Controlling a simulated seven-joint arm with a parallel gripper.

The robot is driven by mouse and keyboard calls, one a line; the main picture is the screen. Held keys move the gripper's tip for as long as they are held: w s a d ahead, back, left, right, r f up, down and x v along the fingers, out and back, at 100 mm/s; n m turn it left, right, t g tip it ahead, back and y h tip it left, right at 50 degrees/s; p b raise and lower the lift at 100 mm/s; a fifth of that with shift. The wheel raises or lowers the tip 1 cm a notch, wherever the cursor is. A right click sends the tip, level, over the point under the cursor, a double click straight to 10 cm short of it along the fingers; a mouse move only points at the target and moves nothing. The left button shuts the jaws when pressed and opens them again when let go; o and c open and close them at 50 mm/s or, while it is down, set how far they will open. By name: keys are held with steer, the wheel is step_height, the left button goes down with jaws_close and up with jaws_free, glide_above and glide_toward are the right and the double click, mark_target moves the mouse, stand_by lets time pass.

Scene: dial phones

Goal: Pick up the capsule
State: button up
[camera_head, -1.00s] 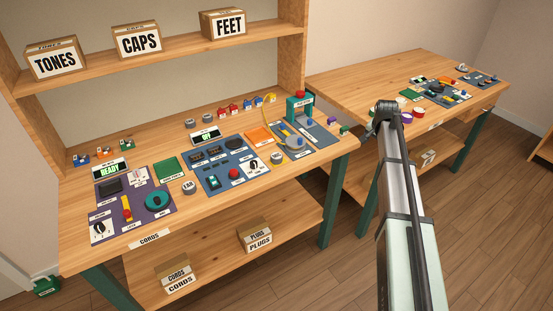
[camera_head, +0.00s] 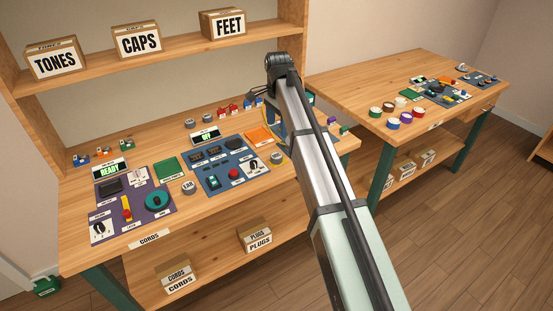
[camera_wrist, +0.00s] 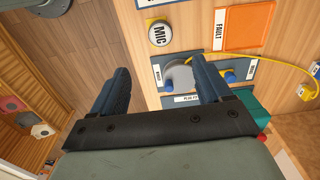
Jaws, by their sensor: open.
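A round grey capsule marked MIC (camera_wrist: 160,33) lies on the wooden bench in the wrist view, ahead of my fingers. It also shows in the head view (camera_head: 277,157), right of the blue panel. A similar capsule marked EAR (camera_head: 189,187) lies between the purple and blue panels. My gripper (camera_wrist: 163,75) is open, with its two dark blue fingers wide apart. In the wrist view a grey disc (camera_wrist: 179,77) on a panel shows between the fingers, partly covered by the right one. In the head view my arm hides most of the gripper.
An orange mat (camera_wrist: 247,25) marked FAULT and a yellow cord (camera_wrist: 270,60) lie beside the MIC capsule. A purple panel (camera_head: 155,212) and blue panel (camera_head: 224,186) fill the bench middle. The shelf post (camera_head: 292,35) rises behind my arm. A second bench (camera_head: 345,88) stands right.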

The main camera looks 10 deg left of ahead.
mark_target(277, 155)
step_height(277, 155, down, 13)
steer(key=shift+a+f, duration=0.1)
stand_by(0.7)
steer(key=c, duration=1.1)
steer(key=shift+r, duration=0.2)
steer(key=shift+c, duration=0.2)
